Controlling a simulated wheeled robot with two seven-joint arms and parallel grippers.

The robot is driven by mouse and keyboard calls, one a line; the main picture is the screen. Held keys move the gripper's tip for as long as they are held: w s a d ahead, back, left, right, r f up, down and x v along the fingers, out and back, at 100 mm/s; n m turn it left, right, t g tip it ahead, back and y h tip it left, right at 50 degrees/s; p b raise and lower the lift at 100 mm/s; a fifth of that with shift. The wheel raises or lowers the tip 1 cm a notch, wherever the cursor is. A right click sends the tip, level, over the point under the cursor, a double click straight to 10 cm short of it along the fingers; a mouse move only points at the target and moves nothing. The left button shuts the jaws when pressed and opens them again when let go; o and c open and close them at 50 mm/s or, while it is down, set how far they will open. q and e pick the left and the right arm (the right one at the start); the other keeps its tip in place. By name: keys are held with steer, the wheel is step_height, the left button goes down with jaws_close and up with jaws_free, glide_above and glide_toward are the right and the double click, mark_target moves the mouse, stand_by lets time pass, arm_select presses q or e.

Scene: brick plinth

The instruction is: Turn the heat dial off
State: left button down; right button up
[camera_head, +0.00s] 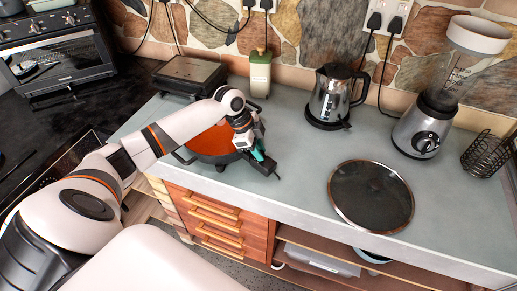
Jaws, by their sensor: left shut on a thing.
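An orange electric pan (211,141) with black side handles sits on the grey counter, partly hidden by my left arm. A small black control piece (267,165) sticks out at its right side, with a dark cord end trailing on the counter. My left gripper (258,157) reaches over the pan from the left and points down at this piece. Its jaws are shut on what appears to be the heat dial. The dial itself is hidden by the fingers, so its setting cannot be read. My right gripper is out of view.
A glass lid (371,196) lies on the counter at right. A kettle (334,96), a blender (430,120), a wire basket (485,155), a green-white bottle (260,73) and a dark appliance (188,75) stand behind. A toaster oven (58,62) is at far left. The counter between pan and lid is clear.

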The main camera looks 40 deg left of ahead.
arm_select(q)
steer(key=shift+r+n+p, duration=0.2)
steer(key=shift+n+p, duration=0.1)
steer(key=shift+p, duration=0.2)
steer(key=n+t+p, duration=0.1)
steer(key=n+p, duration=0.1)
steer(key=p, duration=0.1)
steer(key=n+t+y+p, duration=0.1)
steer(key=n+p, duration=0.2)
steer(key=shift+s+d+r+y, duration=0.1)
steer(key=shift+s+d+y, duration=0.1)
steer(key=shift+y, duration=0.1)
steer(key=shift+f+n+t+y+p, duration=0.2)
steer(key=shift+n+t+y+p, duration=0.15)
steer(key=shift+n+p, duration=0.7)
steer(key=c, duration=1.2)
jaws_free()
